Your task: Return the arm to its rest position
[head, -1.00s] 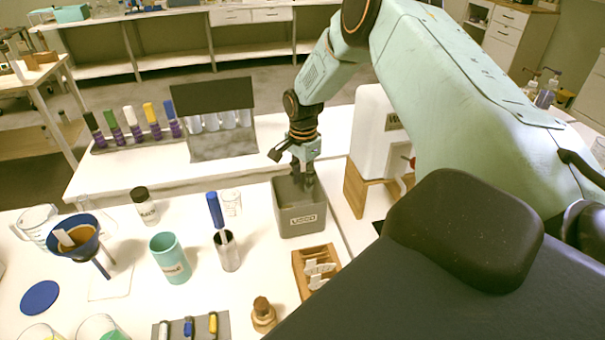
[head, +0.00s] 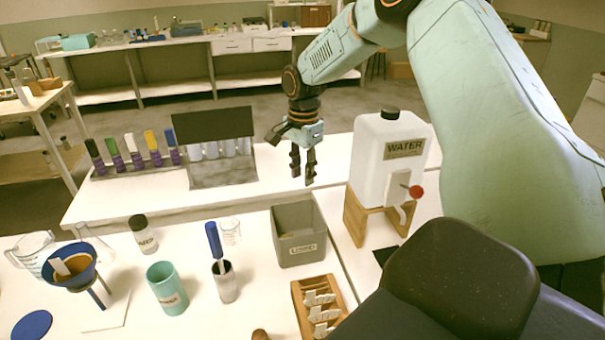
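My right arm (head: 480,130) reaches in from the right, and its gripper (head: 303,168) hangs in the air above and behind the grey bin labelled "USED" (head: 298,236). The two fingers point down, stand apart, and hold nothing. The grey bin stands on the white front table and is clear of the gripper. My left gripper is not in the head view.
The water tank (head: 392,155) on its wooden stand is close to the right of the gripper. A teal cup (head: 167,287) and a wooden rack (head: 300,288) stand in front.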

